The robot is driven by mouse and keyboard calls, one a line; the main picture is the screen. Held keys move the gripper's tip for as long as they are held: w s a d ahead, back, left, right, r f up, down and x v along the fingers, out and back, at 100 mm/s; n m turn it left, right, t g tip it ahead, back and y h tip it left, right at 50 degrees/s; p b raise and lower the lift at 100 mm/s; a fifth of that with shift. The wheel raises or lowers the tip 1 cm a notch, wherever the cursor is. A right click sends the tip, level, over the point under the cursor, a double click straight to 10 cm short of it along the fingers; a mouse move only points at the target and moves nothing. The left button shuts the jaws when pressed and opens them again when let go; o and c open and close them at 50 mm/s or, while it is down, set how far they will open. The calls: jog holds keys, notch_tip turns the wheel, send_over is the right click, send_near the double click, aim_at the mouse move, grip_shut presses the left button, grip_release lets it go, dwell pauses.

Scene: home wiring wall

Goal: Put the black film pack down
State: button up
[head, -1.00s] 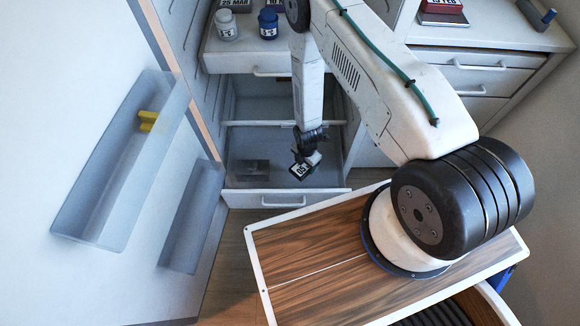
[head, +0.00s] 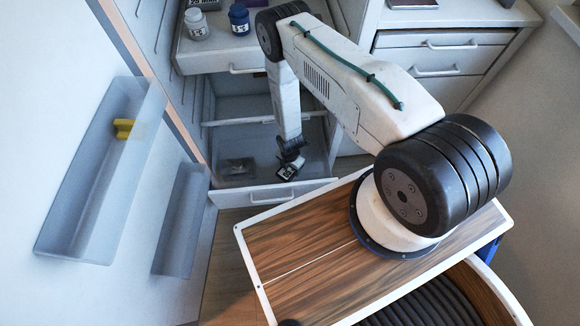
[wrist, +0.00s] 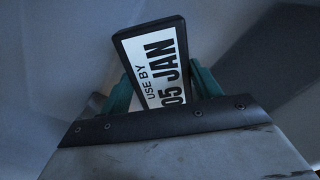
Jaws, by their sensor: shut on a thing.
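The black film pack (wrist: 157,66) has a white label reading "USE BY 05 JAN". My gripper (wrist: 163,90) is shut on it, with its green fingers on either side of the pack in the wrist view. In the head view the pack (head: 287,172) hangs tilted from my gripper (head: 290,160), over the open lower drawer (head: 272,194). I cannot tell whether the pack touches the drawer floor.
A dark flat item (head: 238,166) lies in the lower drawer, left of my gripper. Above, a pulled-out drawer (head: 215,52) carries a white jar (head: 197,24) and a blue jar (head: 239,19). Clear bins (head: 180,220) hang on the left door.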

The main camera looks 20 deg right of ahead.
jog(key=shift+f, duration=0.5)
jog(key=o, duration=1.1)
jog(key=shift+c, duration=0.2)
notch_tip(320, 180, up, 13)
jog(key=shift+r, duration=0.15)
